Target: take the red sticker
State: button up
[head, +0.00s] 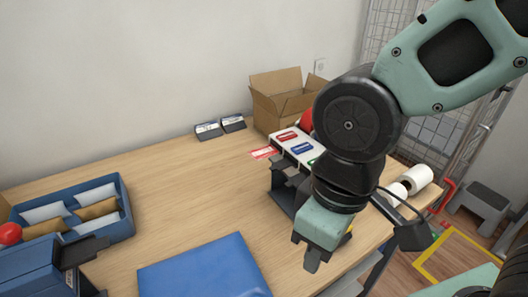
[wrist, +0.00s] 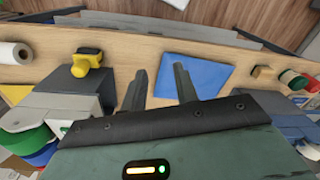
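A red-and-white sticker (head: 263,153) lies at the front left edge of a white label dispenser (head: 283,149) in the head view. I cannot tell whether it is loose on the table or still joined to the dispenser. The dispenser top carries red, blue and green panels, and my arm hides part of it. My gripper (head: 312,264) points down nearer the front, to the lower right of the sticker and apart from it. In the wrist view my gripper (wrist: 159,88) has its two fingers spread with nothing between them. I cannot make out the sticker in that view.
A blue pad (head: 204,270) lies at the front of the wooden table (head: 190,200). A blue tray (head: 125,190) of envelopes stands at left. An open cardboard box (head: 265,112) and two small dark holders (head: 208,130) stand behind. White rolls (head: 419,175) sit at right. The table's middle is clear.

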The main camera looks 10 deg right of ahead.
jog(key=o, duration=0.4)
notch_tip(320, 180, up, 8)
jog(key=n+p, duration=1.2)
jog(key=n, duration=0.2)
send_over(256, 154)
jog(key=shift+h, duration=0.3)
notch_tip(256, 154, down, 12)
jog(key=b, duration=0.7)
jog(key=shift+s+b, duration=0.1)
jog(key=shift+b, duration=0.3)
